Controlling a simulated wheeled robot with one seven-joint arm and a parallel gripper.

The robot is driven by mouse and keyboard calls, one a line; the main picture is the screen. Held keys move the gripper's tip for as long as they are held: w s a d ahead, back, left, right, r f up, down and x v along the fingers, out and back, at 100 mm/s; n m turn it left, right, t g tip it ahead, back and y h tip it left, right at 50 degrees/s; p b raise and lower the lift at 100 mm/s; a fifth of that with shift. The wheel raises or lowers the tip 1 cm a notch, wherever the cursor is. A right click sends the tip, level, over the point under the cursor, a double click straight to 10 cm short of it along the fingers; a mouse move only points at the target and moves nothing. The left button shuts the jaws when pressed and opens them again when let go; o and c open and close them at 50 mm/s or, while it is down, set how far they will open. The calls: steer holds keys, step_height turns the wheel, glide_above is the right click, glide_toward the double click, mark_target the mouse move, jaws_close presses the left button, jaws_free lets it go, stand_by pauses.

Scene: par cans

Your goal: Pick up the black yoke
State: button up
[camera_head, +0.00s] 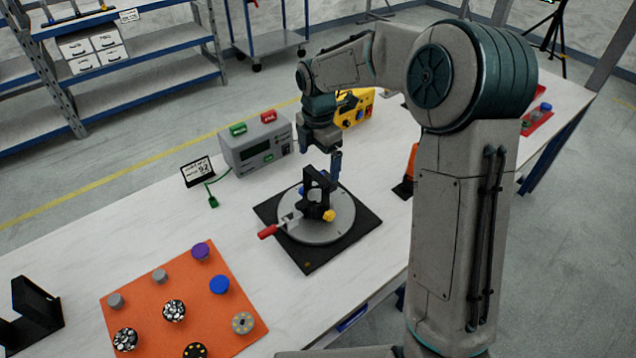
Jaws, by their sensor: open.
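A black U-shaped bracket, which looks like the yoke (36,304), stands on the table at the far left, cut by the picture's left edge. Another black upright piece (316,197) stands on the grey round turntable (338,226); I cannot tell whether it is a yoke or part of the fixture. My gripper (336,166) points down just above and behind this upright piece. It is open, with nothing seen between its fingers; one finger is largely hidden. I cannot tell whether it touches the piece.
A red-handled clamp (279,226) sits on the turntable, on a black base plate (350,241). An orange mat (150,300) holds several round parts at front left. A grey box (256,150) and a small display (197,172) stand behind. Bare table lies left of the turntable.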

mark_target(316, 175)
steer(key=f, duration=0.3)
steer(key=shift+a, duration=0.25)
steer(key=shift+w+f+p, duration=0.15)
steer(key=shift+f+p, duration=0.5)
steer(key=shift+f, duration=2.3)
steer(key=c, duration=1.1)
